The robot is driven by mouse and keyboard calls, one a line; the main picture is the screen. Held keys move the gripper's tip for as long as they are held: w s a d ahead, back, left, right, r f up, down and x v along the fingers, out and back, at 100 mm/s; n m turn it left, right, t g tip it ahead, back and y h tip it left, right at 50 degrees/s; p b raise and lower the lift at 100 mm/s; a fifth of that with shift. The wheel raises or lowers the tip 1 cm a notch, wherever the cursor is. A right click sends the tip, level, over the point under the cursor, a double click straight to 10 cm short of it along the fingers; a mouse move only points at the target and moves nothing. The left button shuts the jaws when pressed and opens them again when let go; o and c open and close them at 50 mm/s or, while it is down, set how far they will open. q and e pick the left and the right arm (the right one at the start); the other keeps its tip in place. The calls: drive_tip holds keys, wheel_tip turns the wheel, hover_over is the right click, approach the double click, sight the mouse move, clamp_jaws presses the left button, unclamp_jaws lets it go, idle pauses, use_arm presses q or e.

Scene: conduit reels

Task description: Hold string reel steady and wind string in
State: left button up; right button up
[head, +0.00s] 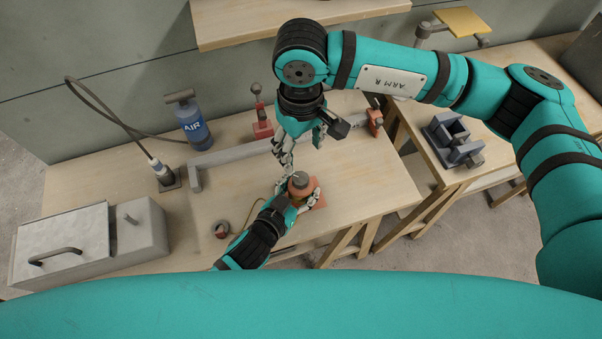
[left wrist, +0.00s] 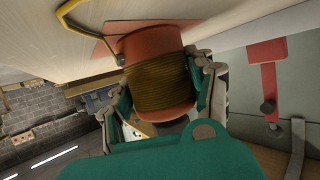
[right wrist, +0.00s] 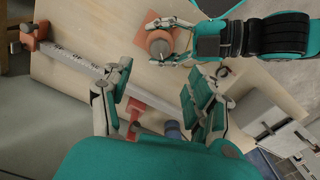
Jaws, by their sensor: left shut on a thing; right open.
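The string reel (head: 301,184) is orange-red with a dark knob on top. It stands upright on the workbench, on a flat reddish base. In the left wrist view, brown string is wound around the reel (left wrist: 157,82), and a yellowish string end (left wrist: 82,22) leads off it. My left gripper (head: 298,197) is shut around the reel low on its sides, one finger on each side. My right gripper (head: 290,160) hangs just behind and above the reel, open and empty. In the right wrist view, the reel (right wrist: 159,44) lies beyond its spread fingers, apart from them.
A red clamp (head: 262,128), blue air bottle (head: 194,128) and grey metal box (head: 65,245) stand around. A grey vise (head: 455,145) sits on the right bench.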

sight(301, 178)
wheel_tip(301, 178, down, 11)
drive_tip(key=shift+f, duration=0.2)
idle(0.3)
drive_tip(key=c, duration=1.2)
drive_tip(key=shift+o, duration=0.2)
